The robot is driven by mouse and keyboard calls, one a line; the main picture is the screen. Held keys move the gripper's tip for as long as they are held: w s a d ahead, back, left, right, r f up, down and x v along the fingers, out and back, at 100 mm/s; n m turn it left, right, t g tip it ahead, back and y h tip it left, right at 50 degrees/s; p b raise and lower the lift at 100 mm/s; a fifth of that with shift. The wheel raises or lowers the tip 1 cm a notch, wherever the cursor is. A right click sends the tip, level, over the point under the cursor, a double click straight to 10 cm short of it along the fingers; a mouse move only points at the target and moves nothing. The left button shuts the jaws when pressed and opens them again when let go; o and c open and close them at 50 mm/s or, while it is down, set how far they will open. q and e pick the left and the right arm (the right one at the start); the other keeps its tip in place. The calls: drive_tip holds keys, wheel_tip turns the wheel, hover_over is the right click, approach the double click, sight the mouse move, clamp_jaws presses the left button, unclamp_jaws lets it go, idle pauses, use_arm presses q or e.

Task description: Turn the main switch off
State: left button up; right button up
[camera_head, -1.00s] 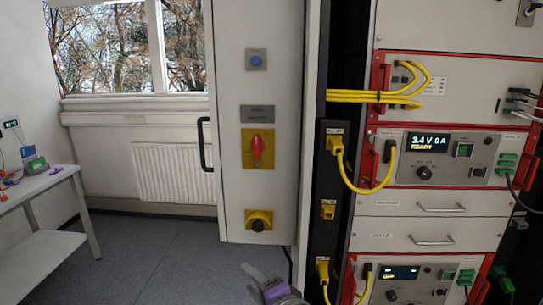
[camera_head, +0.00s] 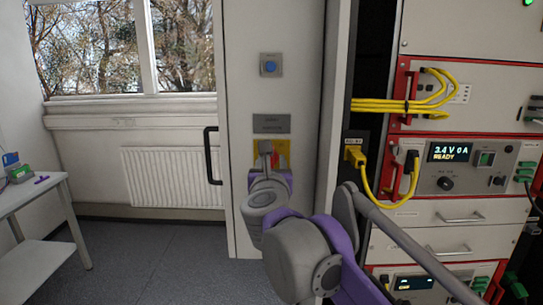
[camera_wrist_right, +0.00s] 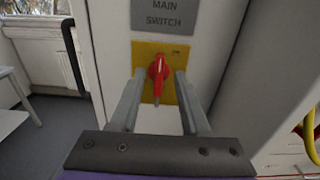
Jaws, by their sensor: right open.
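The main switch is a red rotary handle (camera_wrist_right: 157,70) on a yellow plate (camera_wrist_right: 148,50), under a grey label reading MAIN SWITCH (camera_wrist_right: 164,15). Its handle stands about upright, with a white line on its face. In the head view my gripper hides most of it; some red (camera_head: 283,159) and yellow plate (camera_head: 256,161) show. My right gripper (camera_wrist_right: 158,82) is open in front of the plate, one finger on each side of the handle, with visible gaps. It also shows in the head view (camera_head: 268,150). I cannot tell whether it touches the plate. My left gripper is out of view.
The switch is on a pale cabinet (camera_head: 244,90) with a blue button (camera_head: 270,65) above. To the right, a rack holds red-framed units (camera_head: 440,152) and yellow cables (camera_head: 375,105). A black handle (camera_head: 209,155) sticks out at left. A white table (camera_head: 35,200) stands far left.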

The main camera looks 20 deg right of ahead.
sight(272, 158)
drive_tip(key=shift+x, duration=1.5)
drive_tip(key=shift+c, duration=0.3)
clamp_jaws()
